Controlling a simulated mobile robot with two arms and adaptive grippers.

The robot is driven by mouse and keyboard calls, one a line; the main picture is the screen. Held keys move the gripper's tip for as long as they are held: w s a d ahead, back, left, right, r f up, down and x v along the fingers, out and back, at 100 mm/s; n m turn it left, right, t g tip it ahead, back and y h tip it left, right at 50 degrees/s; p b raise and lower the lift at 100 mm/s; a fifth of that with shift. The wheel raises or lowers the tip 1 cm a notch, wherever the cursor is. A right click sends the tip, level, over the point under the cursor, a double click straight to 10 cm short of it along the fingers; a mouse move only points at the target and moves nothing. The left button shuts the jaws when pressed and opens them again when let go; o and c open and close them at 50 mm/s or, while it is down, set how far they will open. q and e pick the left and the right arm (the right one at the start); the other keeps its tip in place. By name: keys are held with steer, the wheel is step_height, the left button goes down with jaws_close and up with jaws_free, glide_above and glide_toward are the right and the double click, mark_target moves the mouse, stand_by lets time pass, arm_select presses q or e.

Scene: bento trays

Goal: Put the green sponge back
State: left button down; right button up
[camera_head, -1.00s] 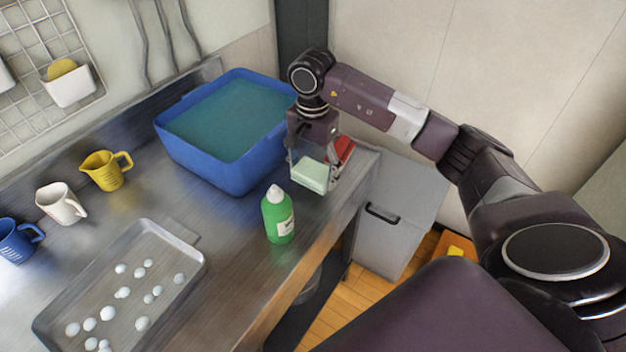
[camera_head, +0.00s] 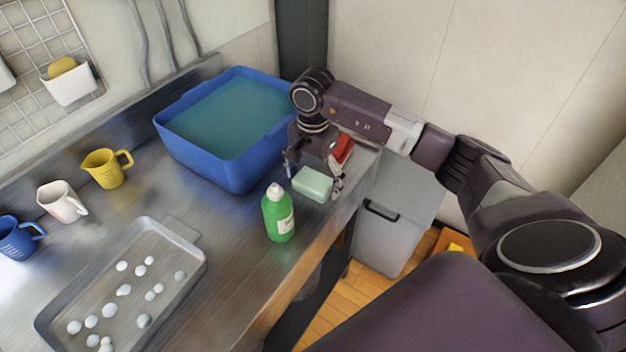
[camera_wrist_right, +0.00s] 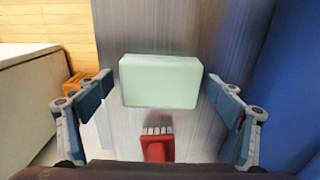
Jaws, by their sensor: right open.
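The green sponge (camera_head: 312,184), a pale green block, appears to lie on the metal counter near its right end, just right of the green bottle (camera_head: 279,215). My right gripper (camera_head: 313,176) is low over it, pointing down. In the right wrist view the sponge (camera_wrist_right: 161,82) lies between the two spread fingers of my right gripper (camera_wrist_right: 160,88), with a gap on each side. The gripper is open. My left gripper is not in view.
A blue tub (camera_head: 245,170) of water stands left of the gripper. A red brush (camera_wrist_right: 158,146) lies close behind the sponge. A metal tray (camera_head: 185,262) with white balls and several cups are farther left. The counter edge is close on the right.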

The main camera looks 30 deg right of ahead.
mark_target(313, 180)
steer(key=shift+r, duration=0.15)
step_height(313, 180, up, 12)
steer(key=b, duration=0.2)
stand_by(1.7)
